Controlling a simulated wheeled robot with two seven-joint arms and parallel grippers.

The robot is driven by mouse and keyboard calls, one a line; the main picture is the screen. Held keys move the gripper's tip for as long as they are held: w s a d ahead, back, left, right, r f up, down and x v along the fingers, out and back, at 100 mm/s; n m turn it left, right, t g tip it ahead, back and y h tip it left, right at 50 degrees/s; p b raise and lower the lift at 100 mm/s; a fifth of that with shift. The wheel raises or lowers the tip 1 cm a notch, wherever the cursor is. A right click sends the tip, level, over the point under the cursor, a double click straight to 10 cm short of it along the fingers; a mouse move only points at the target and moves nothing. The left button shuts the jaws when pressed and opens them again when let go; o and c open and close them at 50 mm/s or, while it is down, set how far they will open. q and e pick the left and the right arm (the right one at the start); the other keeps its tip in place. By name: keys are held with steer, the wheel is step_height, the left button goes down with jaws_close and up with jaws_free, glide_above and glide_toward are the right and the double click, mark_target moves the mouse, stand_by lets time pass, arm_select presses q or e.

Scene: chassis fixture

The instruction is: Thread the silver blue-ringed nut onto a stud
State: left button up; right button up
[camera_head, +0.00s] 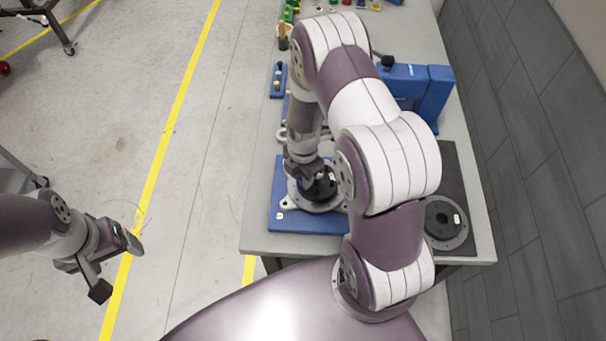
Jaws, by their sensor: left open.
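A round silver flange with lugs (288,203) lies on a blue base plate (285,222) near the table's front edge, with a black round part (322,188) in its middle. My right gripper (308,180) points down at this black part; its fingers are largely hidden, so I cannot tell whether they are shut. My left gripper (117,267) is open and empty over the floor, well left of the table. I cannot make out the silver blue-ringed nut or any stud; the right arm covers much of the fixture area.
A black and silver disc (446,222) lies on a dark mat (483,240) at right. A blue block fixture (437,95) stands behind the arm. A small blue rack (274,90) and coloured parts (288,12) sit along the left edge.

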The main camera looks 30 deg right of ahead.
jaws_close()
steer(key=shift+f+m, duration=0.1)
steer(key=shift+m, duration=1.6)
steer(key=shift+m+p, duration=0.3)
steer(key=shift+m, duration=1.4)
steer(key=m, duration=0.3)
steer(key=shift+f+m, duration=0.1)
steer(key=shift+m, duration=0.3)
steer(key=shift+o, duration=1.9)
jaws_free()
